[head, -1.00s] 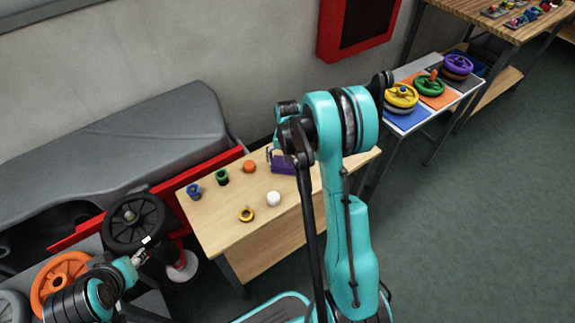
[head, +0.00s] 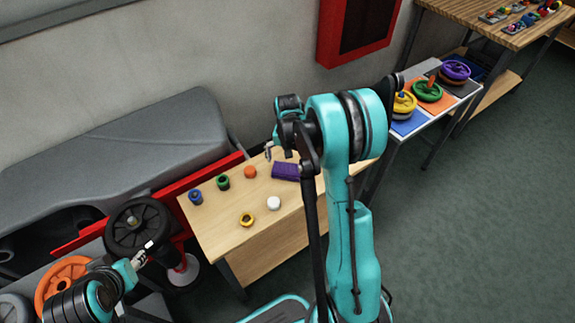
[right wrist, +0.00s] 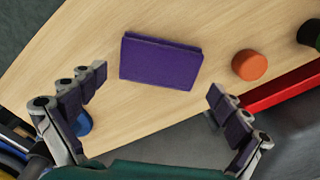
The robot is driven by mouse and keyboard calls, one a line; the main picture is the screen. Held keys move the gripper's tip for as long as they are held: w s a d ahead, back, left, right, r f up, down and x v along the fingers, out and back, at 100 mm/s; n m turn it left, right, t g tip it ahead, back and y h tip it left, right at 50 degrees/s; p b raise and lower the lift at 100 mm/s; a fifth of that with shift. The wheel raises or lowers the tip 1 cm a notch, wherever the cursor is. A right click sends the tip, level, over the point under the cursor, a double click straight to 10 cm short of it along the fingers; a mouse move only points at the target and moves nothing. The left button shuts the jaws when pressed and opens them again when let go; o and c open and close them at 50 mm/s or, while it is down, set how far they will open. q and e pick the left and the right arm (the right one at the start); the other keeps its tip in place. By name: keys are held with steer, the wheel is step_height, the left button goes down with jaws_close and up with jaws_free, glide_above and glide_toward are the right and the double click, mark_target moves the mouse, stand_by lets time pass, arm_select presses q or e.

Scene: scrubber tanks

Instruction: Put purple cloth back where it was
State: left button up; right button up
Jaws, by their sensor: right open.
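The purple cloth (head: 286,171) is a folded rectangle lying on the light wooden table (head: 230,220), next to my right arm. It also shows in the right wrist view (right wrist: 160,62), flat on the wood. My right gripper (head: 270,152) is open above the table, partly hidden by its own arm. In the right wrist view its fingers (right wrist: 158,79) are spread wide, with the cloth beyond and between the tips, not gripped. My left gripper (head: 146,252) is low at the left near the black wheel; its jaws are too small to read.
An orange piece (head: 250,172), green piece (head: 222,182), blue piece (head: 195,197), yellow ring (head: 247,219) and white piece (head: 273,203) stand on the table. Another blue object (right wrist: 84,123) is partly behind a finger. A grey machine (head: 110,150) stands left of the table.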

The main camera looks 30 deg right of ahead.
mark_target(287, 170)
steer(key=s+a+r+n+t+p, duration=0.15)
steer(key=s+a+r, duration=0.3)
steer(key=r, duration=0.45)
steer(key=s+a+r+n+t, duration=0.25)
steer(key=s+a+r, duration=0.2)
steer(key=r, duration=0.45)
steer(key=s+a+r+n+t, duration=0.1)
steer(key=s+a+n+t, duration=0.2)
steer(key=s+a, duration=0.3)
steer(key=shift+s+a+r+n, duration=0.2)
steer(key=shift+s+n, duration=0.3)
steer(key=shift+s, duration=1.35)
